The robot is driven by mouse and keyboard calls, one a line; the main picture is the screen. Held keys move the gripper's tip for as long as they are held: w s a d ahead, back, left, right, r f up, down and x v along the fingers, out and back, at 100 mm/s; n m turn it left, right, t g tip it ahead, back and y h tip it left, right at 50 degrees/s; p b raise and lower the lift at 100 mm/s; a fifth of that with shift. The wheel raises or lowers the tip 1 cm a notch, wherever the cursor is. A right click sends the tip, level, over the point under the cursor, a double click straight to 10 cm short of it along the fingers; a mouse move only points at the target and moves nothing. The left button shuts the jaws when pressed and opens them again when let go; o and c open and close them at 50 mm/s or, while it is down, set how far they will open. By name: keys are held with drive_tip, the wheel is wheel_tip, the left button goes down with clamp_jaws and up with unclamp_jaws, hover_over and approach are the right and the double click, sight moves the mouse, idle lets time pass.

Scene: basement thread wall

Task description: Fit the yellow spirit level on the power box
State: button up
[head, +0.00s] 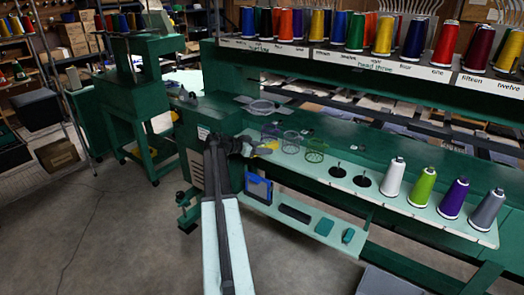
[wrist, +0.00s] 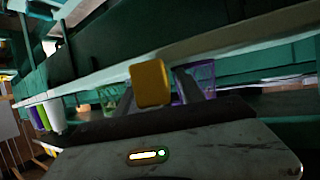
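The yellow spirit level (head: 267,147) is a small yellow block at the tip of my gripper (head: 252,147), above the green bench. In the wrist view the yellow block (wrist: 150,83) sits between the two grey fingers of my gripper (wrist: 155,90), which appear shut on it. Its far side is hidden. A green box with a pale label and slatted front (head: 196,165) stands at the left end of the bench, beside my arm; it may be the power box, but I cannot tell for sure.
Wire cups (head: 290,142) stand just right of my gripper. Thread cones (head: 393,180) line the bench's right part. A low shelf (head: 325,230) holds a blue frame (head: 257,188) and small items. A cone rack (head: 380,62) runs above. The floor at left (head: 100,230) is clear.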

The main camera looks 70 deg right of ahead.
drive_tip(key=shift+r+p, duration=0.3)
drive_tip(key=shift+p, duration=0.05)
drive_tip(key=p+v, duration=0.4)
drive_tip(key=v, duration=0.8)
drive_tip(key=shift+f, duration=0.15)
